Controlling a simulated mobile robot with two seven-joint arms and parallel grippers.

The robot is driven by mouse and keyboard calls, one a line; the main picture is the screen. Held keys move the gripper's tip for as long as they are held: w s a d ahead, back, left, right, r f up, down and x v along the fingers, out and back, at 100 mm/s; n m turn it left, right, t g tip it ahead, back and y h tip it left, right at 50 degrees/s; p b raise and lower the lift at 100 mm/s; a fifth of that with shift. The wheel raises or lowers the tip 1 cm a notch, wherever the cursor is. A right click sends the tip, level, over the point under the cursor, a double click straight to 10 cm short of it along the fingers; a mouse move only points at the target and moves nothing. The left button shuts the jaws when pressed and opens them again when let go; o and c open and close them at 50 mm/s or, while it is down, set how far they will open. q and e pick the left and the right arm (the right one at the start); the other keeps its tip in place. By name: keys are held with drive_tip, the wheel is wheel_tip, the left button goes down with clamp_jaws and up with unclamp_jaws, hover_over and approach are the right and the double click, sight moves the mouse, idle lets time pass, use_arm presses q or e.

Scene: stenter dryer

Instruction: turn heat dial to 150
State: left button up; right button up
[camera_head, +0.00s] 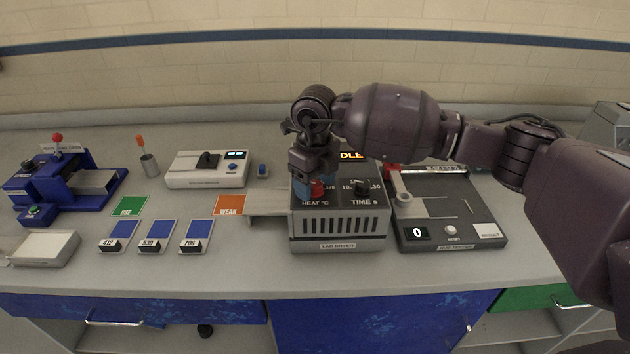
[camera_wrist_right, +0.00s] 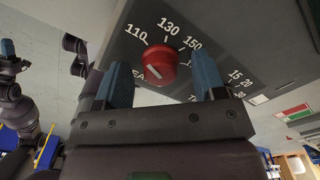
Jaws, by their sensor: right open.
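The heat dial (camera_wrist_right: 160,65) is a round red knob with a white mark on the lab dryer's dark panel. In the right wrist view, the labels 110, 130 and 150 arc around its far side. I cannot tell exactly which value the mark meets. My right gripper (camera_wrist_right: 164,82) is open, its two blue fingers to either side of the dial; I cannot tell whether they touch it. In the head view, my right gripper (camera_head: 314,188) covers most of the dial. A dark arm part with a blue tip, likely my left gripper (camera_wrist_right: 8,48), shows at the wrist view's left edge.
The lab dryer (camera_head: 338,230) has a time dial (camera_head: 362,188) right of the heat dial. A dark device with a 0 display (camera_head: 450,215) stands close on its right. An orange WEAK card (camera_head: 230,205) and blue cards lie to the left.

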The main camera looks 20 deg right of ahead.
drive_tip(key=shift+f, duration=0.1)
drive_tip(key=c, duration=0.9)
drive_tip(key=m, duration=0.4)
drive_tip(key=shift+m, duration=0.4)
drive_tip(key=m, duration=0.4)
drive_tip(key=shift+m+p, duration=0.3)
drive_tip(key=shift+p, duration=0.1)
drive_tip(key=m, duration=0.4)
drive_tip(key=shift+p, duration=0.35)
drive_tip(key=shift+m, duration=2.1)
